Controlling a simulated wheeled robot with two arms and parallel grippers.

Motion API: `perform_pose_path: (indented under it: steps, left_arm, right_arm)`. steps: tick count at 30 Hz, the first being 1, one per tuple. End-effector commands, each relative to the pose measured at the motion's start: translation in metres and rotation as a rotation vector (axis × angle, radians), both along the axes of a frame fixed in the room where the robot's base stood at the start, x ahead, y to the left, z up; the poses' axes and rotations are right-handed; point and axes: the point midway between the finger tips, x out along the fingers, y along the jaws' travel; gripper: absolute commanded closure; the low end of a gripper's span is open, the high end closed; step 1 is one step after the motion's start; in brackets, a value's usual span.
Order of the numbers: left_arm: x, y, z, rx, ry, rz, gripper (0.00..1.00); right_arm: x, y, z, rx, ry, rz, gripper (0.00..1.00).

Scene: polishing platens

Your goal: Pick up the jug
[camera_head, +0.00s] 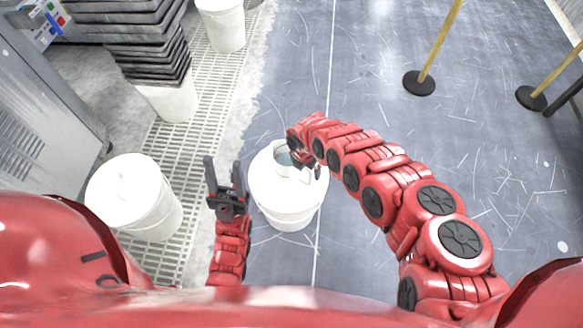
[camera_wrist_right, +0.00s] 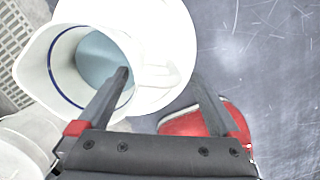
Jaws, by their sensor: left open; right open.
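The white jug (camera_head: 284,170) stands on the white lid of a bucket (camera_head: 288,208) in the head view. In the right wrist view the jug (camera_wrist_right: 42,66) shows its open mouth, a blue line inside the rim and grey-blue liquid or inner bottom. Its white handle (camera_wrist_right: 168,76) points right. My right gripper (camera_wrist_right: 158,76) is open at the jug, its left finger across the mouth and its right finger past the handle. Whether they touch is unclear. In the head view my right gripper (camera_head: 312,171) is partly hidden by its arm. My left gripper (camera_head: 223,162) is open and empty, left of the bucket.
A lidded white bucket (camera_head: 133,195) stands at left. A stack of dark slabs (camera_head: 150,40) and another white bucket (camera_head: 222,24) are at the back left. Barrier posts (camera_head: 419,84) stand at the back right. The grey floor (camera_head: 370,60) between is clear.

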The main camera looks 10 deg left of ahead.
Motion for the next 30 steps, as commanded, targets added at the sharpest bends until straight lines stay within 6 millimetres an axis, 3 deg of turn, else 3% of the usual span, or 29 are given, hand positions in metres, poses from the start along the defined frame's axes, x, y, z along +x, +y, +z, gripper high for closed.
perform_pose_path:
  steps: [3,20,30]
  left_arm:
    - [0.0,0.0,0.0001,0.0,0.0,0.0,0.5]
    - [0.0,0.0,0.0001,0.0,0.0,0.0,0.5]
    - [0.0,0.0,0.0003,0.0,0.0,0.0,0.5]
  right_arm:
    - [0.0001,0.0001,0.0004,0.0,0.0,0.0,0.0]
    - [0.0001,-0.0003,0.0004,0.0,0.0,-0.001,1.0]
    - [0.0003,-0.0002,0.001,0.0,0.0,-0.001,1.0]
